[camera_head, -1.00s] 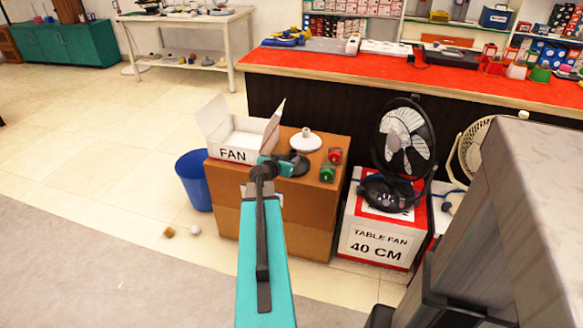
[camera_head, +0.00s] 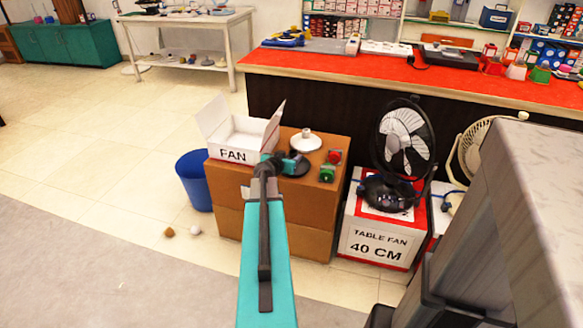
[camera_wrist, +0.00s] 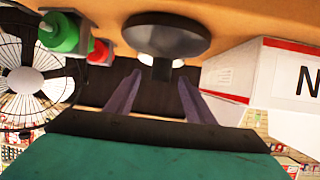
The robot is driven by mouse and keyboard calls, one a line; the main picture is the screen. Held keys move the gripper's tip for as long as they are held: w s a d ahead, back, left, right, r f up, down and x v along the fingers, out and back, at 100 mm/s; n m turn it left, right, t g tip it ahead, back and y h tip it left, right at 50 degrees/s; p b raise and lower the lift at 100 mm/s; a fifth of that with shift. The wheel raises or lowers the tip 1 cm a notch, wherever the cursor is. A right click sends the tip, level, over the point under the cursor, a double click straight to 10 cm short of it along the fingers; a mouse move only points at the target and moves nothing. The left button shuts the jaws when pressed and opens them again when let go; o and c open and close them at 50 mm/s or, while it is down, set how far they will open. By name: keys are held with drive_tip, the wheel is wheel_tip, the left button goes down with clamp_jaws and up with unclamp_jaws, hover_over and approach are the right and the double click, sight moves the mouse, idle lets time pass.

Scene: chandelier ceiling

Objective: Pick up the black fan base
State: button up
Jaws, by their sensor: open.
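The black fan base (camera_head: 298,168) is a round dark disc on top of the brown cardboard box, partly hidden by my gripper in the head view. In the wrist view the black fan base (camera_wrist: 140,38) shows its disc at the top centre, with a short dark stem pointing toward my gripper. My gripper (camera_wrist: 155,90) is open, its two fingers spread to either side of the line of the stem. Whether they touch it I cannot tell. In the head view my gripper (camera_head: 279,163) is at the near left side of the base.
A white fan base (camera_head: 306,141) stands just behind. The open white FAN box (camera_head: 232,155) is to the left, and red (camera_head: 334,157) and green (camera_head: 327,173) parts are to the right. The brown box (camera_head: 300,225) stands between a blue bin (camera_head: 195,180) and a boxed table fan (camera_head: 376,242).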

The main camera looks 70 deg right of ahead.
drive_tip(key=shift+x, duration=1.4)
clamp_jaws()
